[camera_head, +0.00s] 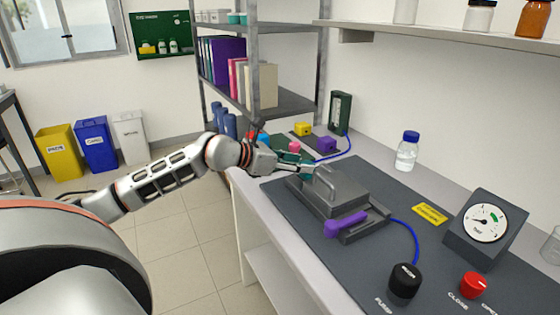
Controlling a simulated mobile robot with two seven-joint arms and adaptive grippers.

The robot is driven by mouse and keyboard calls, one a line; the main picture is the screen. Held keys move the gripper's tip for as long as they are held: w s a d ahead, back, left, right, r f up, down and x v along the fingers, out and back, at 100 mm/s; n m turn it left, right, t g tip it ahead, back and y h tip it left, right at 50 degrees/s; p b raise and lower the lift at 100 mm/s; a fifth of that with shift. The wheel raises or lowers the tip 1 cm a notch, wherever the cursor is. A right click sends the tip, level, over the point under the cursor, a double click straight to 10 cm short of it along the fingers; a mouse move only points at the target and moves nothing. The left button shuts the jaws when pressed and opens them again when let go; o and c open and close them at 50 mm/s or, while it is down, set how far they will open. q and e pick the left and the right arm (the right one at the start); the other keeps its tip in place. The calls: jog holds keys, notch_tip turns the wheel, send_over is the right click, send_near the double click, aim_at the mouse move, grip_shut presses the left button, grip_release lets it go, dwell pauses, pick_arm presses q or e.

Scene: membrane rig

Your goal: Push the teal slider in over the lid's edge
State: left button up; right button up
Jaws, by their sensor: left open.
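The grey membrane rig stands on the dark mat (395,199), with its lid (340,187) on top and a raised handle. A teal part (307,170), seemingly the teal slider, shows at the lid's far left side, partly hidden by my left gripper (300,166). My left gripper reaches in from the left with its fingers open, close to the teal part; whether they touch it I cannot tell. A purple slider (345,223) sits at the rig's near side. My right gripper is not in view.
A blue tube (412,237) runs from the rig toward the black pump knob (405,282). A gauge (486,223), a red knob (474,285) and a blue-capped bottle (407,152) stand to the right. A shelf rack (254,80) rises behind my left arm.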

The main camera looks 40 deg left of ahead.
pick_arm(q)
jog(key=v, duration=0.8)
jog(key=shift+s, duration=0.1)
dwell(0.3)
jog(key=shift+a, duration=0.1)
dwell(0.3)
